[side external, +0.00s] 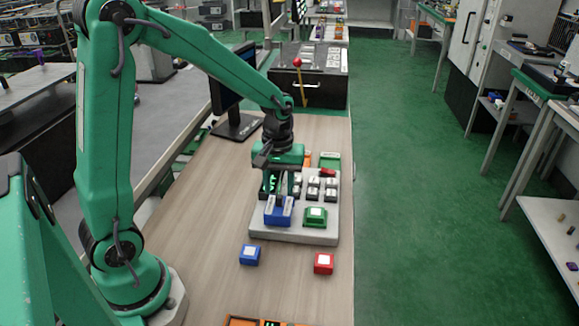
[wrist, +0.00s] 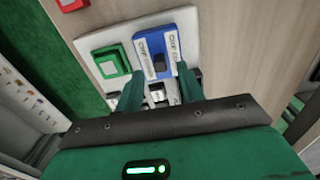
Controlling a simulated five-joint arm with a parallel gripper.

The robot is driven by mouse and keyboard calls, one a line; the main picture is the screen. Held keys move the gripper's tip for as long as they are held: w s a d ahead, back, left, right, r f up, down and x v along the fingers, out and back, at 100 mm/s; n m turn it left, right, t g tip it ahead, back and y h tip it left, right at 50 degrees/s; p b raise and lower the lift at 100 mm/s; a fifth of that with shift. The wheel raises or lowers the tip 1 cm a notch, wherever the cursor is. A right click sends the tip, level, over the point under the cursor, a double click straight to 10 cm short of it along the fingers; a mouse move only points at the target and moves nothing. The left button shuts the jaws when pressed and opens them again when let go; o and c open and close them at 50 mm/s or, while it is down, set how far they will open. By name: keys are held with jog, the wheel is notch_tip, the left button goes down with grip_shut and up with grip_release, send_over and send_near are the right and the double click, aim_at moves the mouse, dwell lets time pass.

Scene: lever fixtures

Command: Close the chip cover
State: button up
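A blue fixture (side external: 278,212) with white labels stands at the front left of the pale grey board (side external: 300,237). In the wrist view the blue fixture (wrist: 165,45) shows two printed labels, seemingly starting with "CHIP", and a dark piece between them. Whether its cover is open or closed is hard to tell. My gripper (side external: 281,195) points down just above and behind the blue fixture, partly hiding it. In the wrist view its fingers are apart on both sides of the fixture's near end, and my gripper (wrist: 159,69) is open. Contact cannot be told.
A green fixture (side external: 315,217) sits right of the blue one. Several black-and-white pieces (side external: 313,190) stand behind. A blue block (side external: 250,254) and a red block (side external: 323,263) lie in front of the board. A monitor (side external: 237,95) stands behind. The table's left is clear.

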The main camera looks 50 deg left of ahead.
aim_at(279, 206)
jog(key=shift+f, duration=1.4)
grip_shut()
